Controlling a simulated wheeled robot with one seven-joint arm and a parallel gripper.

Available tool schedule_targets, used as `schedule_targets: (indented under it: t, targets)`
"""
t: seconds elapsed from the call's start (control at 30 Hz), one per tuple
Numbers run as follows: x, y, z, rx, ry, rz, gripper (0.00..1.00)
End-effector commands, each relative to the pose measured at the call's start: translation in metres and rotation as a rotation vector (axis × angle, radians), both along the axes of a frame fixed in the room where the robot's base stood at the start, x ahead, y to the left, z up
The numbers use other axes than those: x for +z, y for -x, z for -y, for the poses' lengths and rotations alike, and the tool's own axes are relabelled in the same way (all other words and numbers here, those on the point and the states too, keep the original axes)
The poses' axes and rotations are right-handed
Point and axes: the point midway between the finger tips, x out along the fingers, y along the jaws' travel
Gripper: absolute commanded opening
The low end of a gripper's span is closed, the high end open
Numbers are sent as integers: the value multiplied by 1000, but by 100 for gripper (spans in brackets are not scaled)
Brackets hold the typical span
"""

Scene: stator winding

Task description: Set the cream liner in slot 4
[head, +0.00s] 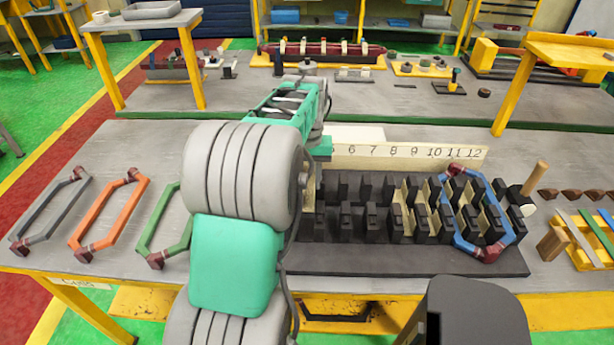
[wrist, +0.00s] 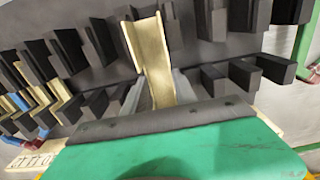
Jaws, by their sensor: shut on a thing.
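The cream liner (wrist: 152,48) is a folded channel strip. In the wrist view it stands between the two grey fingers of my gripper (wrist: 160,88), which is shut on it. Its far end lies among the dark teeth of the stator block, with teeth on both sides. I cannot tell how deep it sits or which slot number it lines up with. In the head view the black stator block (head: 345,225) stands before a cream board (head: 400,153) numbered up to 12. My arm hides the low numbers, the liner and the fingertips there.
Several cream liners (head: 402,207) stand in the right-hand slots, and a blue coil (head: 510,228) loops around teeth there. Grey (head: 50,208), orange (head: 108,213) and green (head: 168,222) coils lie at the left.

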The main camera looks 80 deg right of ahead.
Motion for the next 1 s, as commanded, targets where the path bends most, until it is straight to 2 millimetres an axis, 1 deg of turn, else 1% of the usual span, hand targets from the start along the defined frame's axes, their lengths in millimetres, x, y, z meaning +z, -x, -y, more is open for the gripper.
schedule_targets:
  t: [0.57,1.0]
  targets:
    - [-1,-1,0,3,1,0,11]
    - [-11,-1,-1,2,0,0,11]
